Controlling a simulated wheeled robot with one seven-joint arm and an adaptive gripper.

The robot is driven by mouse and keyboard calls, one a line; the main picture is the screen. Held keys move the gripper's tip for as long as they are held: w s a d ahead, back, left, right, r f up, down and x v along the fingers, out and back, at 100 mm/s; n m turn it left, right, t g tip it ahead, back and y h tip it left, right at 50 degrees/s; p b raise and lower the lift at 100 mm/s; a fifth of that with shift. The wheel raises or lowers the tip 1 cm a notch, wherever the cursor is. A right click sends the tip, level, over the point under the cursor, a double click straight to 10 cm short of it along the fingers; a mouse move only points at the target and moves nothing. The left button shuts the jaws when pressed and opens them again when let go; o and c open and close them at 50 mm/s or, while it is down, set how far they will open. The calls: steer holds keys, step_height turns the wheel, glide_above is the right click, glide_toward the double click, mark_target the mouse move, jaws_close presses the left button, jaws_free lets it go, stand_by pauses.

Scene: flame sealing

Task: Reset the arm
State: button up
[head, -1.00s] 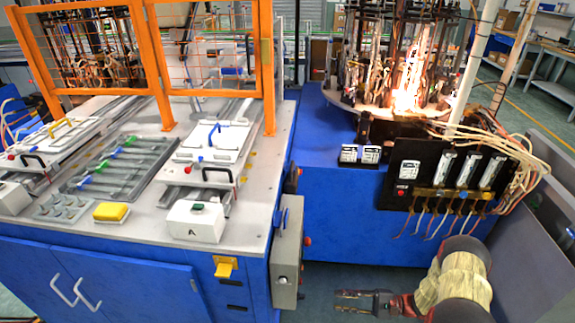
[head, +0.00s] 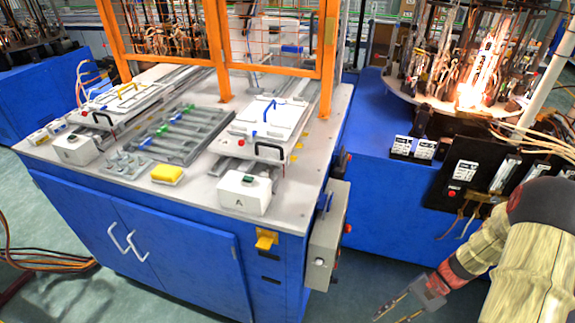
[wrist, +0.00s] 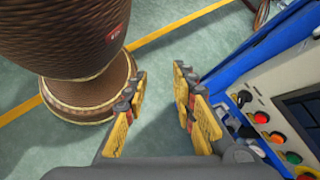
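My arm, in a cream sleeve, reaches in from the right of the head view. My gripper (head: 390,311) hangs low at the bottom edge there, over the floor in front of the blue machine. In the wrist view my gripper (wrist: 158,88) is open. Its two yellow-padded fingers stand apart, with only green floor between them. It holds nothing.
A workbench (head: 205,215) with blue doors stands left, its grey control box (head: 328,240) on the near right side. A blue machine (head: 385,225) with burning flames stands behind my arm. In the wrist view a button panel (wrist: 275,135) is close on the right.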

steer(key=s+a+r+n+t+h, duration=0.2)
steer(key=a+r+n+t+h, duration=0.1)
steer(key=r, duration=0.9)
steer(key=s+a+r+n+t+h+p, duration=0.1)
steer(key=s+a+r+n+t+h, duration=0.1)
steer(key=r, duration=1)
steer(key=s+a+r+n+t+h+p, duration=0.1)
steer(key=a+r+n+t+h, duration=0.2)
steer(key=r, duration=0.9)
steer(key=shift+s+a+r+n+t+h, duration=0.35)
steer(key=shift+a+n+h, duration=0.25)
steer(key=shift+a+n, duration=0.4)
steer(key=shift+s, duration=0.1)
